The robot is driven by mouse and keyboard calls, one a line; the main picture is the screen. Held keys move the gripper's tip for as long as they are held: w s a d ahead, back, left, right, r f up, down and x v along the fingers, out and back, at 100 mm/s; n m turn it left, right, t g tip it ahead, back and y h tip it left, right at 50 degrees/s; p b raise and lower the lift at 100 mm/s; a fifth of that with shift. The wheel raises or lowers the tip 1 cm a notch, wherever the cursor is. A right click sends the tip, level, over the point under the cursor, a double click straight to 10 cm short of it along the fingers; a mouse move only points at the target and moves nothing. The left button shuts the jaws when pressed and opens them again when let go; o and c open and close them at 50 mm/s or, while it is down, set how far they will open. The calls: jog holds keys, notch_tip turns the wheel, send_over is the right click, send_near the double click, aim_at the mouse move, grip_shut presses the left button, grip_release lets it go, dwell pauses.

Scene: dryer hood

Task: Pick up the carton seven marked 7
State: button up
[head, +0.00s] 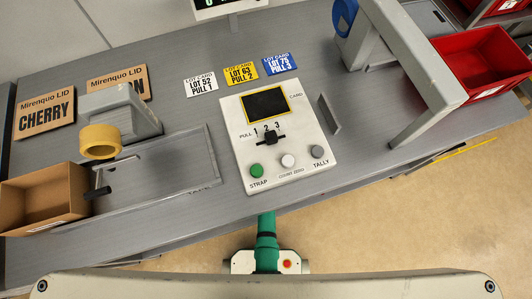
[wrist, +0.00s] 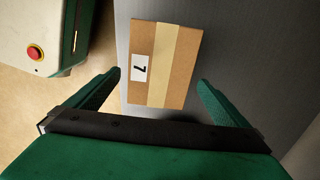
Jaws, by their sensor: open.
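The carton marked 7 (wrist: 172,62) shows in the wrist view as a brown closed box with a pale tape strip down it. A white label with a black 7 is on its left side. It rests on a grey surface. My gripper (wrist: 160,80) is open, with one green finger to the left of the carton and one to the right. Neither finger appears to touch it. How far the fingers are above the carton, I cannot tell. In the head view I cannot make out this carton or my gripper's fingers.
In the head view, the grey bench (head: 200,115) holds a control panel (head: 300,165), three lot cards, two lids (head: 45,102) and a yellow tape roll (head: 99,141). An open brown box (head: 40,200) stands at the left. A red bin (head: 482,58) is at the right.

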jog(key=shift+a+f, duration=0.15)
jog(key=shift+f, duration=2.85)
jog(key=shift+c, duration=0.6)
jog(key=c, duration=1.1)
jog(key=shift+r, duration=0.15)
